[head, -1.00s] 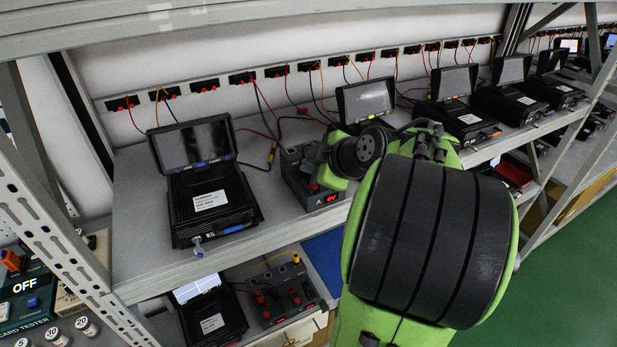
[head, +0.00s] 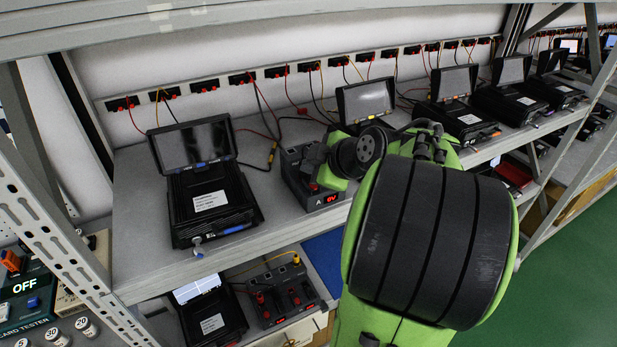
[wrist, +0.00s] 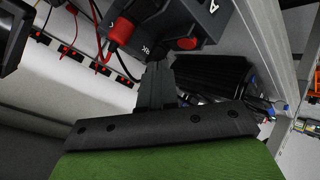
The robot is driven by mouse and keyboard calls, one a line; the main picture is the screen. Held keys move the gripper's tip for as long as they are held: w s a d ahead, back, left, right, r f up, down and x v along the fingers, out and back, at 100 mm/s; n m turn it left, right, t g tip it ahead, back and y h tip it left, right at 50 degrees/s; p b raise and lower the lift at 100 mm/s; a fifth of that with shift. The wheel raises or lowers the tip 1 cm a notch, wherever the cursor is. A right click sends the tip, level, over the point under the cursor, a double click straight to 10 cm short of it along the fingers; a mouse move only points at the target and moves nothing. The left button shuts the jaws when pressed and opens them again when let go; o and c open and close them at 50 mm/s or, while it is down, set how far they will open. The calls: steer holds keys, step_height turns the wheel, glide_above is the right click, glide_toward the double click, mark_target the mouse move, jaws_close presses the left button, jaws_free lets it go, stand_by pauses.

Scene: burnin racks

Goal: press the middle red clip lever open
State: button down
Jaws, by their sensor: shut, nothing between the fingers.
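A dark grey dock (head: 297,172) marked "A", with a red display reading about 0V, stands on the upper shelf, partly hidden by my arm. In the wrist view the dock (wrist: 222,22) fills the top. A red clip lever (wrist: 122,28) shows on it, with a red lead, and another red part (wrist: 187,43) sits to its right. I cannot tell which lever is the middle one. My gripper (wrist: 156,68) is shut and empty, its fingertips close to the dock between these red parts. Contact cannot be told.
A black unit with a raised screen (head: 212,200) stands left of the dock; another screen (head: 366,98) is behind my arm. A second dock (head: 285,297) with red clips is on the lower shelf. Leads hang from the back-wall sockets (head: 204,85). Bare shelf (head: 140,250) lies front left.

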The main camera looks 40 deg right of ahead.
steer(key=shift+f, duration=0.1)
stand_by(0.3)
steer(key=shift+f+b, duration=0.35)
steer(key=shift+b, duration=0.35)
steer(key=shift+w+f+b, duration=0.1)
steer(key=shift+f+b, duration=0.25)
steer(key=shift+b, duration=0.05)
steer(key=shift+r, duration=0.1)
stand_by(0.4)
steer(key=shift+r+p, duration=0.4)
steer(key=shift+r, duration=0.35)
steer(key=shift+s+a+r+p, duration=0.1)
steer(key=shift+s+r+p, duration=0.1)
steer(key=shift+r+p, duration=0.9)
steer(key=shift+s+r+p, duration=0.2)
steer(key=shift+r+p, duration=0.45)
steer(key=shift+r, duration=0.8)
